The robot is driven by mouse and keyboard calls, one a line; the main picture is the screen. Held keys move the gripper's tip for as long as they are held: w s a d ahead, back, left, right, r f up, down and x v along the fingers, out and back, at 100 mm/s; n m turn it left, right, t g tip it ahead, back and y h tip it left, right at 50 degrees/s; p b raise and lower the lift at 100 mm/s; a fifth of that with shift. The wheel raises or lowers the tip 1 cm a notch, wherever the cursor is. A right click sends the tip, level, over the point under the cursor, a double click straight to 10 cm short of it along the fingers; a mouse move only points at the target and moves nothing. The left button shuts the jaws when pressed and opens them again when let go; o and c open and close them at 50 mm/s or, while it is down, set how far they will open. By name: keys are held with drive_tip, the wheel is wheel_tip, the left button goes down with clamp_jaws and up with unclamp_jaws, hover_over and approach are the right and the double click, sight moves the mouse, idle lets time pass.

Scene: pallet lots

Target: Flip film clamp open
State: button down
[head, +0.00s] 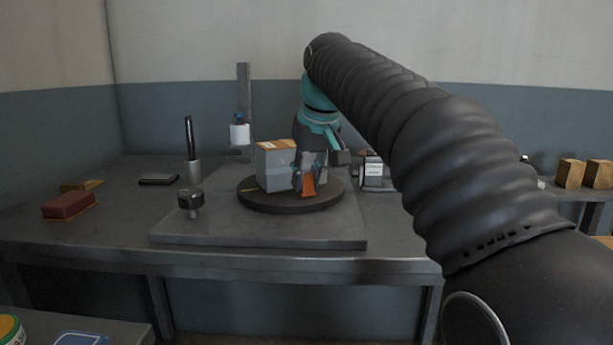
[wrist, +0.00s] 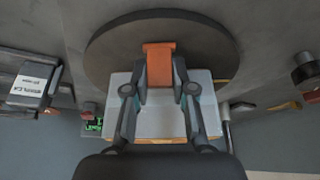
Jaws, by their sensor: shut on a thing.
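An orange piece (head: 308,187), which looks like the film clamp, shows at the near side of a grey box (head: 270,172) on the dark round turntable (head: 260,203). In the wrist view the orange piece (wrist: 158,50) stands upright in the picture between my fingertips. My gripper (wrist: 160,72) is shut on it, one finger on each side. In the head view my gripper (head: 307,181) points down beside the box and covers part of it. The piece's hinge or base cannot be made out.
A mast (head: 244,100) with a white film roll (head: 240,134) stands behind the turntable. A dark knob (head: 190,200), an upright handled tool (head: 193,165) and a red block (head: 69,205) are on the left. A labelled device (head: 373,170) stands right of the turntable.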

drive_tip(key=shift+f, duration=0.1)
drive_tip(key=b, duration=0.1)
drive_tip(key=t+b, duration=0.1)
drive_tip(key=b, duration=0.1)
drive_tip(key=shift+s+d+f+y, duration=0.1)
drive_tip(key=shift+s+f+y, duration=0.1)
drive_tip(key=shift+s+y, duration=0.1)
drive_tip(key=t+b, duration=0.1)
drive_tip(key=b, duration=0.1)
drive_tip(key=t+y+b, duration=0.1)
drive_tip(key=b, duration=0.2)
drive_tip(key=shift+s+d+f, duration=0.1)
drive_tip(key=shift+s+d, duration=0.1)
drive_tip(key=shift+s, duration=0.1)
drive_tip(key=t+b, duration=0.2)
drive_tip(key=b, duration=0.1)
drive_tip(key=shift+s+d+y, duration=0.1)
drive_tip(key=shift+s+y, duration=0.15)
drive_tip(key=shift+y, duration=0.15)
drive_tip(key=shift+s+d+r+t+y, duration=0.1)
drive_tip(key=shift+s+r+t+y, duration=0.2)
drive_tip(key=shift+t, duration=0.4)
drive_tip(key=shift+w, duration=0.1)
drive_tip(key=c, duration=1)
unclamp_jaws()
drive_tip(key=shift+o, duration=0.2)
